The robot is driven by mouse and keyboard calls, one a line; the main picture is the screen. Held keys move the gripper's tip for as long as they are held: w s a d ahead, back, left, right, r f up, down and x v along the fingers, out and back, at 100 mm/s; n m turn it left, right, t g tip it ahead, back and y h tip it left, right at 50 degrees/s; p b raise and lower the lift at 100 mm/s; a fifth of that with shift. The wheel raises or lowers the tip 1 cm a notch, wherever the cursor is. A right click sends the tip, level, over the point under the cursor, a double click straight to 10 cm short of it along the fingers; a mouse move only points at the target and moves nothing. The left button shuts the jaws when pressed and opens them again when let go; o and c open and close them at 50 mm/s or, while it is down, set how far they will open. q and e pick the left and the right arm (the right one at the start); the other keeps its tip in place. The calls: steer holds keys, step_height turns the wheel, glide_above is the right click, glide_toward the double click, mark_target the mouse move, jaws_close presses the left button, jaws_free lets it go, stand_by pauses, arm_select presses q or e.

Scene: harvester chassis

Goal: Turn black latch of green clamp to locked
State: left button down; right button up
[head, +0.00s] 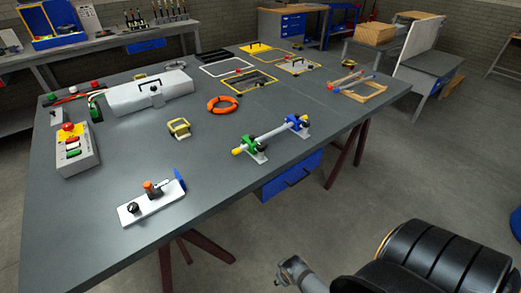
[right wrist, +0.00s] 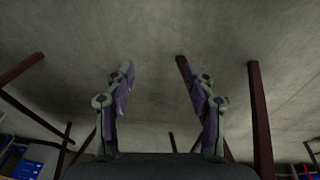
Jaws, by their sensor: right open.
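The green clamp (head: 255,149) stands near the front right edge of the grey table, around one end of a grey rod (head: 276,134). A small black part, likely its latch (head: 252,138), shows on top; its position is too small to tell. My left gripper is not in view.
The table (head: 190,215) also bears a white plate with an orange knob (head: 150,199), an orange ring (head: 222,104), a yellow-framed block (head: 179,128), a white case (head: 150,95) and a control box (head: 75,148). Dark red table legs (right wrist: 261,120) show in the right wrist view.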

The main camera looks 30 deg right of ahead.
step_height(320, 180, up, 33)
steer(key=w+a+t+p, duration=0.1)
steer(key=w+a+p, duration=0.15)
steer(key=p, duration=0.25)
steer(key=w+d+r+n+t+h, duration=0.25)
steer(key=w+d+n+h, duration=0.2)
steer(key=d, duration=0.35)
steer(key=w+d+r+n+t+h, duration=0.2)
steer(key=w+d+n+t+h, duration=0.2)
steer(key=w+d, duration=0.3)
steer(key=w+d+r+n+t, duration=0.1)
steer(key=w+r+n+t, duration=0.4)
steer(key=n, duration=0.5)
steer(key=n+t+y, duration=0.3)
steer(key=n+y, duration=0.5)
steer(key=n, duration=0.8)
glide_toward(263, 149)
steer(key=w, duration=0.4)
steer(key=w+b, duration=0.1)
steer(key=w, duration=0.3)
steer(key=w+d+b, duration=0.1)
steer(key=w, duration=0.3)
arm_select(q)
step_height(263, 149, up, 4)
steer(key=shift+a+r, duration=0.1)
